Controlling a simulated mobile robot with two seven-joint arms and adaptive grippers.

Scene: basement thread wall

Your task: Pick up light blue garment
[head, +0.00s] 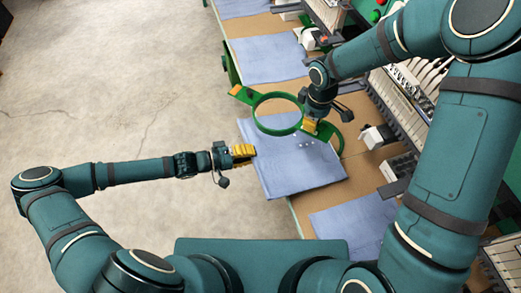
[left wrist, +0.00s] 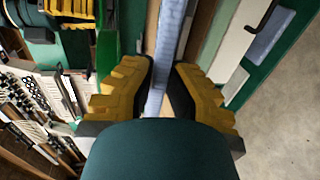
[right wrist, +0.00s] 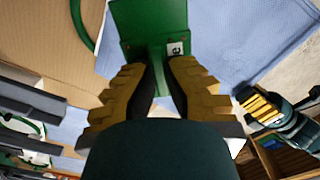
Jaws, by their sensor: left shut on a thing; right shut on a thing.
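The light blue garment (head: 290,178) lies flat on the brown table, several small light spots on it. My left gripper (head: 246,152) is at its left edge. In the left wrist view the fingers (left wrist: 163,92) are closed on a narrow blue strip of the garment (left wrist: 168,45). A green hoop frame (head: 258,103) sits above the garment's far part. My right gripper (head: 309,126) is at the frame's right side. In the right wrist view its fingers (right wrist: 157,75) are shut on a green bracket with a white label (right wrist: 150,20).
More blue cloths lie along the table, one farther back (head: 268,58) and one nearer (head: 355,225). Machines with thread racks (head: 405,90) line the right side. A small white device (head: 375,136) stands right of the garment. The concrete floor (head: 110,80) at left is clear.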

